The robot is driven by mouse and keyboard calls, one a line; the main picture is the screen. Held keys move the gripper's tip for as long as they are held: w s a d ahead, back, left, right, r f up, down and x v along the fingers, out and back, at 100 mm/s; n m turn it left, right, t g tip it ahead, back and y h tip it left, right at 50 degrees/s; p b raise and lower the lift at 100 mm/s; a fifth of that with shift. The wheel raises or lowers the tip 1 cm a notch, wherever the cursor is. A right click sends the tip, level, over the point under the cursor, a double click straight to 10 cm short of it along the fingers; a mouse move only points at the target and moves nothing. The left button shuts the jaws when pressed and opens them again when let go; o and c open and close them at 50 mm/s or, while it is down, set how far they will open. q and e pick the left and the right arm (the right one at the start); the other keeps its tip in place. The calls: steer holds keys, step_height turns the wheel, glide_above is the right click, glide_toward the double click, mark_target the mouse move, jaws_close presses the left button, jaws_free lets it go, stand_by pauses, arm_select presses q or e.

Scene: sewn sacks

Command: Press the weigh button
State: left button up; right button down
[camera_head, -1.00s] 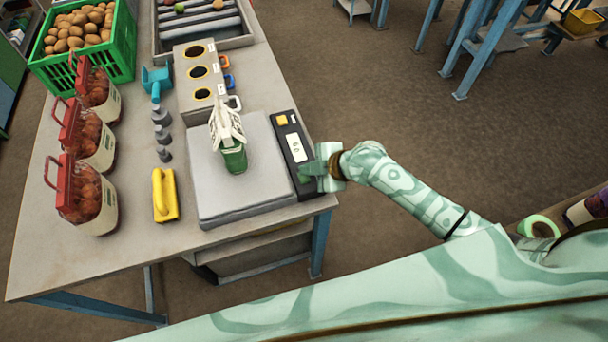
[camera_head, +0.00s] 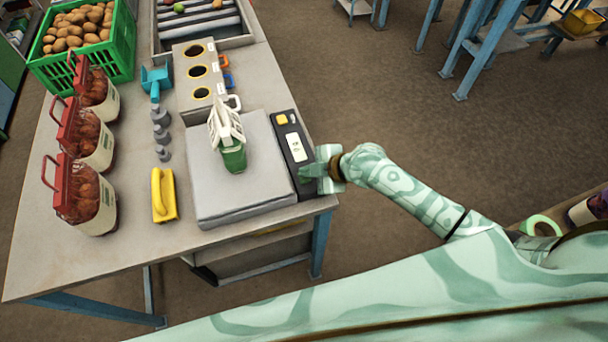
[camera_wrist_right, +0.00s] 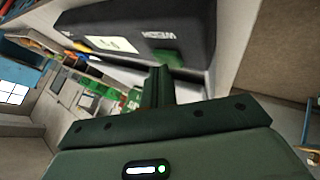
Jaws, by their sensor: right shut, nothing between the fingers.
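The scale's black control panel (camera_head: 291,150) runs along the right edge of the grey weighing plate (camera_head: 243,172). It carries a yellow button (camera_head: 282,119) at its far end and a white display (camera_head: 295,147). In the right wrist view a green button (camera_wrist_right: 168,57) sits beside the upside-down label WEIGH on the panel (camera_wrist_right: 135,25). My right gripper (camera_head: 308,172) is shut and empty at the panel's near end. Its fingers (camera_wrist_right: 160,80) are close to the green button; whether they touch it I cannot tell. A white and green sack (camera_head: 231,145) stands on the plate. My left gripper is not in view.
The floor right of the table is open.

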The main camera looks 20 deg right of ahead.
steer(key=shift+f, duration=0.25)
steer(key=shift+r, duration=0.1)
stand_by(0.4)
steer(key=shift+r+p, duration=0.75)
steer(key=shift+r, duration=0.05)
step_height(320, 180, up, 5)
steer(key=p, duration=0.5)
stand_by(0.6)
